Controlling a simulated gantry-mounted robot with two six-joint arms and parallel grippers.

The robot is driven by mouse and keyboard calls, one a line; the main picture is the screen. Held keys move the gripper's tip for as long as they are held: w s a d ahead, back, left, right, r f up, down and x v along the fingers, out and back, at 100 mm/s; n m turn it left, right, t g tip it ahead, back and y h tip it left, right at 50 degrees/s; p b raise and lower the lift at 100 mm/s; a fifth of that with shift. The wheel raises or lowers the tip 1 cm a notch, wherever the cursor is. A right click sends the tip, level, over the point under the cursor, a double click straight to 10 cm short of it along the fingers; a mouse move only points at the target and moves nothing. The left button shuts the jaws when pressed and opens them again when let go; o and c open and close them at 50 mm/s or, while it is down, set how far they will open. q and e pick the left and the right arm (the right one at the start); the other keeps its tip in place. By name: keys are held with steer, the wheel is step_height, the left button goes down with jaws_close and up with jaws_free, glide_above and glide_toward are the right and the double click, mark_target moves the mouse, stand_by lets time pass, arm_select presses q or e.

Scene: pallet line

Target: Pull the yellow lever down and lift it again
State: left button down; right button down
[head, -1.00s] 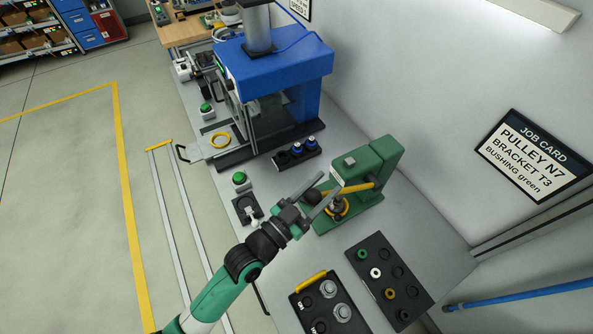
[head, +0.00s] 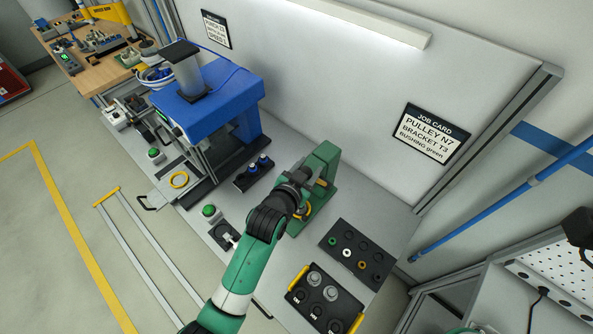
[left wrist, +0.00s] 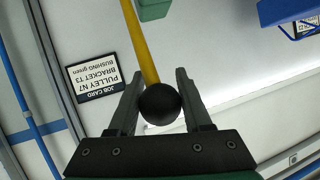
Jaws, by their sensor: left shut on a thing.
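The green lever press (head: 326,160) stands on the bench in the head view, partly behind my left gripper. Its yellow lever (left wrist: 139,40) ends in a black ball knob (left wrist: 161,104) in the left wrist view. My left gripper (head: 302,178) is at the press, with its fingers on either side of the knob, shut on it. In the head view a short piece of the yellow lever (head: 321,183) shows beside the gripper; my gripper hides the knob there, and the lever's exact angle is hard to tell. My right gripper is not in view.
A black tray with coloured rings (head: 333,262) and a black tray with yellow handles (head: 300,298) lie in front of the press. A blue press (head: 205,105), a small holder with blue-topped parts (head: 240,183) and a green button (head: 209,210) stand to the left. The wall is close behind.

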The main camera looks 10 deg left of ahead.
arm_select(q)
steer(key=shift+r, duration=0.1)
steer(key=c, duration=0.8)
jaws_free()
steer(key=o, duration=0.4)
steer(key=shift+w+d+r, duration=0.1)
steer(key=shift+w+d, duration=0.05)
steer(key=shift+w, duration=0.05)
steer(key=shift+o, duration=0.2)
steer(key=shift+s, duration=0.15)
steer(key=p+v, duration=0.4)
steer(key=v, duration=0.7)
steer(key=shift+s+r, duration=0.1)
steer(key=shift+s, duration=0.05)
